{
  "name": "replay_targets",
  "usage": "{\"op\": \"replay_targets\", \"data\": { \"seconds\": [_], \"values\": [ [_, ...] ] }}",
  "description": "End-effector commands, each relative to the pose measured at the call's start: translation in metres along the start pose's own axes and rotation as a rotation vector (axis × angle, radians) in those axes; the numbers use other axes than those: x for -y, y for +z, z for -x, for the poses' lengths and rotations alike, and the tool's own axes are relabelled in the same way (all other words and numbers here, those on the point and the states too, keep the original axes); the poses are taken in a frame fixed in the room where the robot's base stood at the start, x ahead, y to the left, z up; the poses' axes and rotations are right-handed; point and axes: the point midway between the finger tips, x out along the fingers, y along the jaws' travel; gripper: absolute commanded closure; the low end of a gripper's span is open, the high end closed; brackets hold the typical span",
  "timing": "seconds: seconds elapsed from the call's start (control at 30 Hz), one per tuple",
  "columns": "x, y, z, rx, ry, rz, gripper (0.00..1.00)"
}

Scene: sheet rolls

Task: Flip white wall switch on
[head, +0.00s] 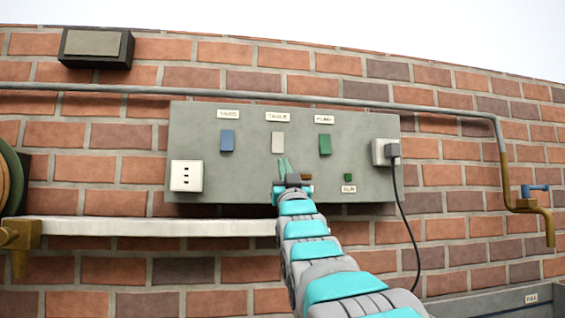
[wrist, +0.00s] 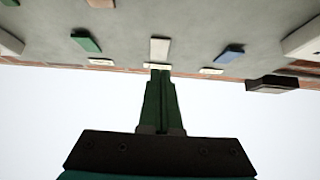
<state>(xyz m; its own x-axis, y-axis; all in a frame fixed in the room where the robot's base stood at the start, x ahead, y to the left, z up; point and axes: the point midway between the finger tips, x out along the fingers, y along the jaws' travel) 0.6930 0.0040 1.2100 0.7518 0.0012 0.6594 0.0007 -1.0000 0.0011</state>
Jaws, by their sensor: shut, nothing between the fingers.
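The white wall switch (head: 277,141) sits on a grey panel (head: 350,150), between a blue switch (head: 227,141) and a green switch (head: 325,144). A small label is above it. My gripper (head: 284,162) is shut and empty, with its green fingertips just below the white switch in the head view. In the wrist view, which looks upside down, the white switch (wrist: 160,48) shows beyond the shut fingertips (wrist: 160,72), which overlap its label. I cannot tell whether the fingers touch the panel. The switch's on or off position is unclear.
A white socket (head: 186,176) is at the panel's lower left. A plugged-in black cord (head: 403,205) hangs at the right. A small green button (head: 348,177) is near the lower right. A white ledge (head: 150,227) runs below the panel, and a pipe (head: 300,100) crosses above.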

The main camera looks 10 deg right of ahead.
Motion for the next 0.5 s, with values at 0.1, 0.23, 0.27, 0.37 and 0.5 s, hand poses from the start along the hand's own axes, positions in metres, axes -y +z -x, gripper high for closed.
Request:
{"op": "replay_targets", "data": {
  "seconds": [0.1, 0.23, 0.27, 0.37, 0.5],
  "values": [
    [0.0, 0.003, 0.017, 0.002, 0.0, 0.0, 1.0],
    [0.0, 0.006, 0.033, 0.002, 0.0, 0.0, 1.0],
    [0.0, 0.007, 0.036, 0.001, 0.0, 0.0, 1.0],
    [0.0, 0.009, 0.045, 0.002, 0.0, 0.0, 1.0],
    [0.0, 0.011, 0.053, 0.003, 0.0, 0.0, 1.0]
  ]
}}
